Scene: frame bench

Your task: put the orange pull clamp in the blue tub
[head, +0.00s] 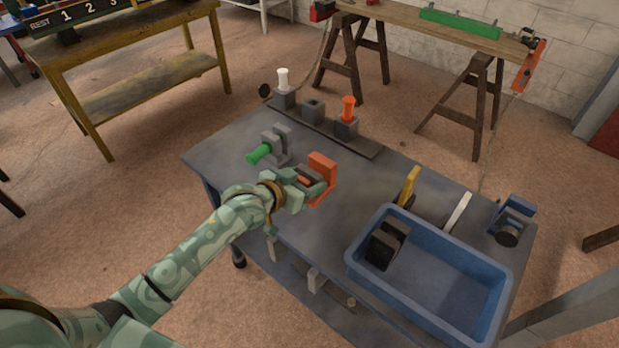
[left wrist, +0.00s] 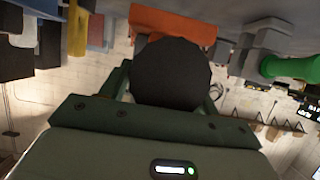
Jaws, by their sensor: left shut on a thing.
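The orange pull clamp (head: 323,168) is at the left-middle of the grey bench, upright in the head view. My left gripper (head: 313,190) is shut on it, with the fingers on its near side. In the left wrist view a dark round part (left wrist: 170,72) sits between the fingers, and the orange body (left wrist: 172,20) shows behind it. I cannot tell whether the clamp touches the bench top. The blue tub (head: 400,302) stands at the bench's front right, open at the top, with dark blocks (head: 388,243) in its left end. My right gripper is not in view.
A clamp with a green handle (head: 260,154) stands just left of the orange clamp. Yellow (head: 408,187) and white (head: 456,212) upright pieces and a blue clamp (head: 513,218) stand behind the tub. Bench top between clamp and tub is clear.

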